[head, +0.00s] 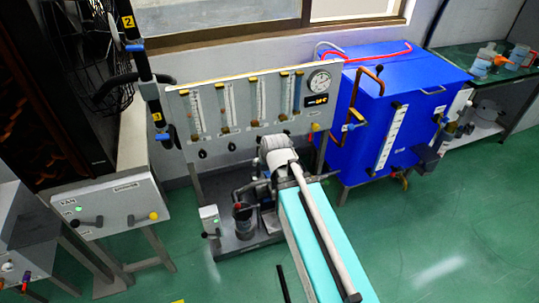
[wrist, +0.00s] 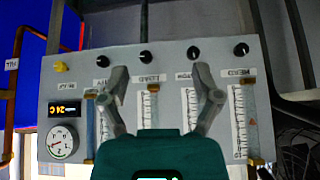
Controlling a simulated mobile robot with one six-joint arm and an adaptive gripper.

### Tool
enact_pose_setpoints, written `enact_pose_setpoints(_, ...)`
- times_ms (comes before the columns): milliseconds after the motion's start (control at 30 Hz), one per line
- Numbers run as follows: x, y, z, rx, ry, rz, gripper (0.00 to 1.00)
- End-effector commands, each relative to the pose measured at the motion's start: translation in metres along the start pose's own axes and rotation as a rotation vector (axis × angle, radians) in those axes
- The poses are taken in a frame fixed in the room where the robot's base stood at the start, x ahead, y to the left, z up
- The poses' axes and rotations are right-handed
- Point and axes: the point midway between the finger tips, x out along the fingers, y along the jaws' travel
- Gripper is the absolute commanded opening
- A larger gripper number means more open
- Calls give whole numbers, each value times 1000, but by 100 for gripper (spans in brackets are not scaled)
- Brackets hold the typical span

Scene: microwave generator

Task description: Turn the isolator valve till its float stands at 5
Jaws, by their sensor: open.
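The grey flowmeter panel (head: 243,137) stands by the wall in the head view. It carries several clear tubes with scales and a row of black valve knobs. In the wrist view the panel (wrist: 220,58) appears upside down, with black knobs (wrist: 145,57), (wrist: 193,52) and (wrist: 241,48) above the tubes (wrist: 148,112). The labels are too blurred to tell which is the isolator valve. Its float reading cannot be made out. My gripper (wrist: 161,75) is open and empty, its fingers apart in front of the panel. No contact with a knob shows. My arm hides it in the head view.
A round gauge (head: 319,81) and an orange display (head: 316,100) are on the panel, with a yellow knob (head: 315,127) below. A blue tank (head: 350,150) stands to the right. A grey control box (head: 110,203) stands to the left. Green floor (head: 440,230) is clear at right.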

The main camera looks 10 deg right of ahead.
Motion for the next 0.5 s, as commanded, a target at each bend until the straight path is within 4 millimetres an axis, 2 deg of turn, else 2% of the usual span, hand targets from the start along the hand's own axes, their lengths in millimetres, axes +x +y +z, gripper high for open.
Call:
enact_pose_setpoints(33, -8, 1, -2, 2, -14, 1, 81)
enact_pose_setpoints(200, -21, 3, 1, 6, -64, 5, 81)
enact_pose_setpoints(500, -36, 7, 5, 12, -129, 9, 81)
